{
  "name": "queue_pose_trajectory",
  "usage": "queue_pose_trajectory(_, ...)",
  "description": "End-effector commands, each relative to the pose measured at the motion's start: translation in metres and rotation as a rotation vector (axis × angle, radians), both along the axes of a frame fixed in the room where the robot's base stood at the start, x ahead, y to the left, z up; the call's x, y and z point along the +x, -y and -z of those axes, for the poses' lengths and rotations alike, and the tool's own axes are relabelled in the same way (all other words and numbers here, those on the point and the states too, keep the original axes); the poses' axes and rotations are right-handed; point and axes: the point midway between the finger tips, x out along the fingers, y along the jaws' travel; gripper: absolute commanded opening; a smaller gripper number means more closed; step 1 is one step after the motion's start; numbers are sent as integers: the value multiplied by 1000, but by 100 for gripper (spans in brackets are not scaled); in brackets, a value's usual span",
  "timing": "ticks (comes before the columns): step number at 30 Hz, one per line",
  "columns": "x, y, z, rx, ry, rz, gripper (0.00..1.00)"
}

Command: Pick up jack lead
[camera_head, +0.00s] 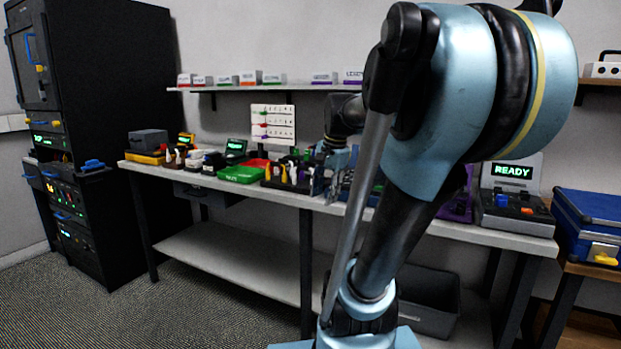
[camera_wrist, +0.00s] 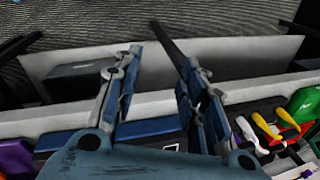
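My gripper (camera_wrist: 162,68) is open, its two blue-grey fingers apart, with nothing visible between the tips. In the head view it is at the end of my arm, low over the middle of the bench, partly hidden behind the arm. A blue object in a dark holder (camera_wrist: 150,128) lies behind and below the fingers in the wrist view. I cannot pick out the jack lead for certain. Coloured leads or plugs in yellow, red, white and purple (camera_wrist: 272,130) lie in a dark tray to the right of the fingers; they also show in the head view (camera_head: 285,173).
The bench (camera_head: 270,188) is crowded. A green tray (camera_head: 240,174) stands left of the dark tray, and a READY device (camera_head: 511,185) stands at the right end. A dark rack (camera_head: 100,100) stands at left. A lower shelf (camera_head: 230,258) is largely bare.

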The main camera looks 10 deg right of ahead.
Motion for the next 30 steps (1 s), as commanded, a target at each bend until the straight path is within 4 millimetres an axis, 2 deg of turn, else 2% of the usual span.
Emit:
queue_pose_trajectory(1,19,3,-17,26,-10,80,38)
queue_pose_trajectory(3,42,5,-37,69,-26,198,38)
queue_pose_trajectory(9,111,15,-89,185,-82,532,38)
queue_pose_trajectory(18,208,40,-149,349,-185,1003,38)
queue_pose_trajectory(24,247,52,-168,417,-238,1199,38)
queue_pose_trajectory(30,260,54,-167,438,-256,1261,38)
